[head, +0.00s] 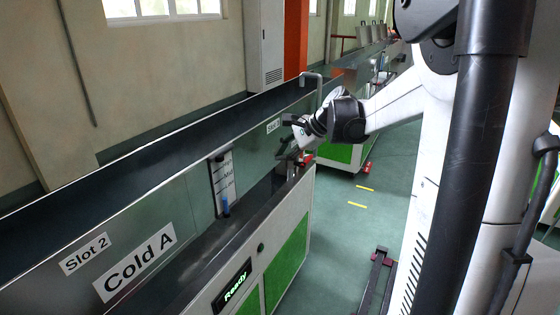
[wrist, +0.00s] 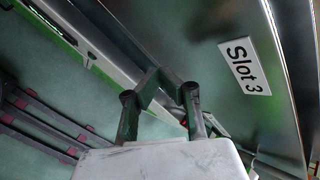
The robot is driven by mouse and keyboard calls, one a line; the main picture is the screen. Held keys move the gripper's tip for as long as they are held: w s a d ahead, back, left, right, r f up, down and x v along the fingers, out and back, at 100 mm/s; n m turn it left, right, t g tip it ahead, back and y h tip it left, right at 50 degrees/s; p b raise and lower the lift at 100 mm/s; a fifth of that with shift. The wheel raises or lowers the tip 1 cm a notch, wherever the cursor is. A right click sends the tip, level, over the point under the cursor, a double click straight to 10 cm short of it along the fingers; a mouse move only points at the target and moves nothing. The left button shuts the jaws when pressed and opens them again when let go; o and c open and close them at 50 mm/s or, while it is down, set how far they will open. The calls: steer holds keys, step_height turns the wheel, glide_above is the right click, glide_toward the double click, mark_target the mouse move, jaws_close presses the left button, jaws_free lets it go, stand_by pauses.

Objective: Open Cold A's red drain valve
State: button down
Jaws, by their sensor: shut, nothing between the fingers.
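The Cold A bath is a long steel trough with a "Cold A" label (head: 135,262) in the lower left of the head view. A small red part, apparently the drain valve handle (head: 307,159), shows at the trough's far end, just below my gripper (head: 284,152). In the wrist view a small red bit (wrist: 184,122) shows behind the fingers, mostly hidden. My gripper also shows there (wrist: 156,78), its dark fingers shut and empty. I cannot tell whether it touches the valve. The valve's handle angle is not clear.
A "Slot 3" label (wrist: 244,66) is on the trough wall close to my gripper. A level gauge (head: 222,185) stands on the trough side. A green-panelled cabinet (head: 285,262) with a "Ready" display is below.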

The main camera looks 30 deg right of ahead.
steer(key=w+d+f+m+t+y, duration=0.1)
steer(key=d+f+m, duration=0.5)
steer(key=d, duration=0.8)
steer(key=w+d+f+m+t+y+b, duration=0.1)
steer(key=w+d+f+m+t, duration=0.3)
steer(key=d+f, duration=0.8)
steer(key=d+m, duration=0.1)
steer(key=d, duration=0.1)
steer(key=shift+d+f+m, duration=0.4)
steer(key=b+x, duration=0.2)
steer(key=x, duration=0.8)
steer(key=shift+s, duration=0.1)
steer(key=shift+a+r+b, duration=0.1)
steer(key=shift+r+b, duration=0.4)
steer(key=shift+r, duration=1.55)
steer(key=shift+a, duration=0.1)
